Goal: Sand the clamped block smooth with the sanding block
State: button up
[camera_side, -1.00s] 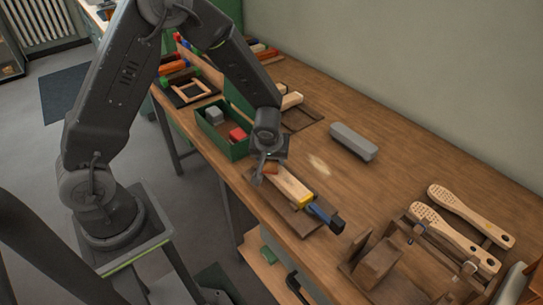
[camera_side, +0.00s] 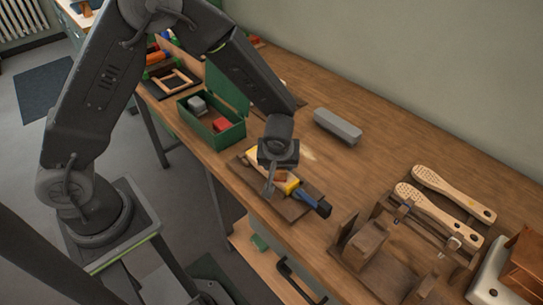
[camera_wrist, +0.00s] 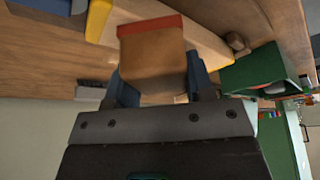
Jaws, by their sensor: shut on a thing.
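The clamped block (camera_side: 253,157) is a pale wooden bar on a dark board (camera_side: 242,177). A clamp with a yellow part (camera_side: 291,187) and a blue bar with a black end (camera_side: 313,204) is at its right end. My gripper (camera_side: 277,178) is over the block near the clamp, shut on the sanding block (camera_side: 281,175). In the wrist view the sanding block (camera_wrist: 152,60) is brown with a red layer on its far edge, between my blue fingers. It overlaps the pale block (camera_wrist: 205,42) there; contact cannot be told. My gripper hides part of the block.
An open green box (camera_side: 238,133) with a grey and a red block stands to the left. A long grey block (camera_side: 337,126) lies behind. Perforated wooden brush backs (camera_side: 440,215) and a wooden fixture (camera_side: 365,243) are at the right. A pale patch marks the bench behind my gripper.

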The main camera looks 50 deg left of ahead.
jog(key=shift+d, duration=0.5)
jog(key=shift+d+r, duration=0.1)
jog(key=shift+d, duration=0.05)
jog(key=shift+r, duration=4.05)
